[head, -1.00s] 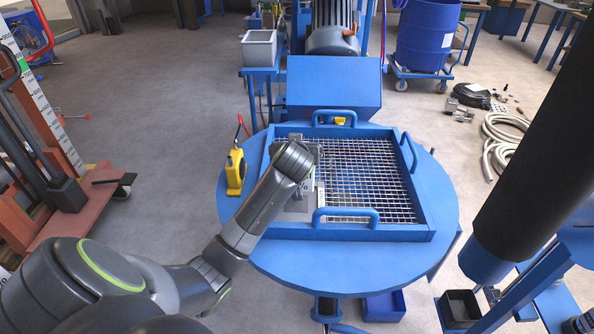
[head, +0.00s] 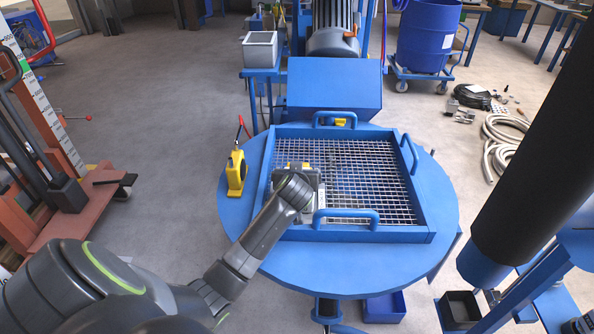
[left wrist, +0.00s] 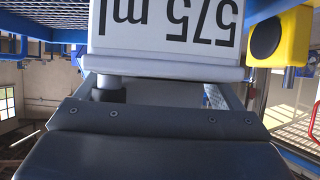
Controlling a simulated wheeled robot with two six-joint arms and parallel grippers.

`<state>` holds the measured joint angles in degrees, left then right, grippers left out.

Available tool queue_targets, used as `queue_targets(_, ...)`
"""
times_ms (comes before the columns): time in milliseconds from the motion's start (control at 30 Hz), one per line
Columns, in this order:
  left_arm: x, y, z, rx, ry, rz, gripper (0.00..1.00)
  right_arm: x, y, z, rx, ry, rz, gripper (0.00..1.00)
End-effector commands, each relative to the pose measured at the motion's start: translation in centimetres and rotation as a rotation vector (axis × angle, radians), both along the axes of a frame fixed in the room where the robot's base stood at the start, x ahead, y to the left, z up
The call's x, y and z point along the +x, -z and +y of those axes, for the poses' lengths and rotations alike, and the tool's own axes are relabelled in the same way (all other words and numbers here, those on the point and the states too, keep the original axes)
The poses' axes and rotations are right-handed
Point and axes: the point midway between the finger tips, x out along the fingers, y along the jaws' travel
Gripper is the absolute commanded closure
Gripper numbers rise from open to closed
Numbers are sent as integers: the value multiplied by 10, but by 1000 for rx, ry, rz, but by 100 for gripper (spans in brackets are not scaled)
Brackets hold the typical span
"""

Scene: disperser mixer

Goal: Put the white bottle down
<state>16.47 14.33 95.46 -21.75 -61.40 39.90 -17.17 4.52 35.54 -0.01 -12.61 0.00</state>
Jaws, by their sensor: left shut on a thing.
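The white bottle (left wrist: 165,35) fills the top middle of the left wrist view, with upside-down black lettering "575 ml" on its side. My left gripper (head: 298,176) is shut on it. In the head view my left wrist and gripper are over the left part of the square mesh guard (head: 375,180) on the round blue table (head: 345,268). My right gripper is not in view.
A yellow device (head: 235,173) stands on the table left of the guard. Blue handles (head: 346,214) rise from the guard's frame. A blue box (head: 334,88) stands behind it. A large black cylinder (head: 535,140) with a blue lower end takes up the right side.

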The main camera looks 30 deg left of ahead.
Motion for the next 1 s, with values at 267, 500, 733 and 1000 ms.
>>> queue_targets(267,0,2,0,0,0,0,0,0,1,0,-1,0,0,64)
queue_targets(500,-1,-1,0,0,0,0,0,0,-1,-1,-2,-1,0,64)
queue_targets(733,-18,-12,-12,-2,2,-3,0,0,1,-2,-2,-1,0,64)
queue_targets(1000,-53,-34,-33,-3,1,-2,0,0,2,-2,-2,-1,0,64)
